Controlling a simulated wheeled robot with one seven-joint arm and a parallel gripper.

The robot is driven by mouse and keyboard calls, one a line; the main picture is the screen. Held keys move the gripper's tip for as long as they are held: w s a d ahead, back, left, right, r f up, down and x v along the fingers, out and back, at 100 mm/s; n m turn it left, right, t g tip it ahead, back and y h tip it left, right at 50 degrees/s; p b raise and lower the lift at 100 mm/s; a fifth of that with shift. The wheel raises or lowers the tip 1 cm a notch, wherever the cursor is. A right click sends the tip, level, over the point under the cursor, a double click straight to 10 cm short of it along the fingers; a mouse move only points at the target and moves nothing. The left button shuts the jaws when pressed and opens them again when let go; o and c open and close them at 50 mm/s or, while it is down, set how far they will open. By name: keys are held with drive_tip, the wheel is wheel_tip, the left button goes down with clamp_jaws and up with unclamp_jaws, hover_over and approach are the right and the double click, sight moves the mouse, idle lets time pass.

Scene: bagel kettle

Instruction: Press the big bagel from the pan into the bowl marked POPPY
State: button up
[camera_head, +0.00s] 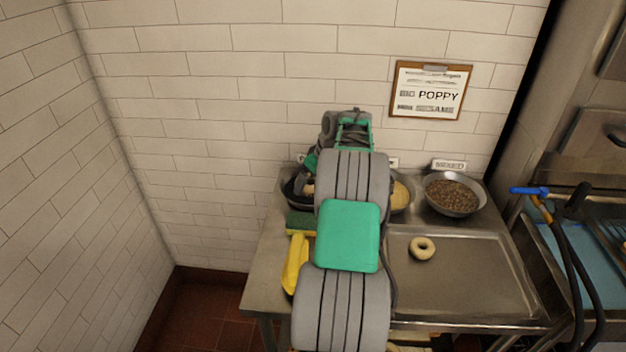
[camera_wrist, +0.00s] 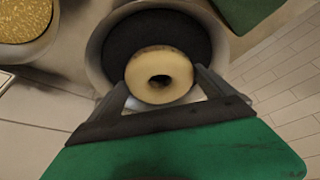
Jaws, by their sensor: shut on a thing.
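In the wrist view my gripper (camera_wrist: 161,82) is shut on a pale ring-shaped bagel (camera_wrist: 160,92), with one finger at each side. The bagel is over a grey metal bowl (camera_wrist: 97,52) of dark seeds (camera_wrist: 150,35). I cannot tell whether it touches the seeds. In the head view the dark-seed bowl (camera_head: 286,208) is at the back left of the counter, and my arm partly hides it. The bowl's name card is mostly hidden. A smaller-looking bagel (camera_head: 422,248) lies in the shallow metal pan (camera_head: 480,285) to the right.
A bowl of pale seeds (camera_head: 401,193), partly behind my arm, and a bowl of mixed seeds (camera_head: 453,195) by a MIXED card (camera_head: 449,165) stand along the back. A green sponge (camera_head: 300,222) and a yellow object (camera_head: 294,262) lie left of my arm. A clipboard (camera_head: 430,91) hangs above.

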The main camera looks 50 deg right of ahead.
drive_tip(key=shift+r, duration=0.1)
wheel_tip(320, 180, up, 10)
drive_tip(key=p, duration=0.7)
drive_tip(key=shift+p, duration=0.3)
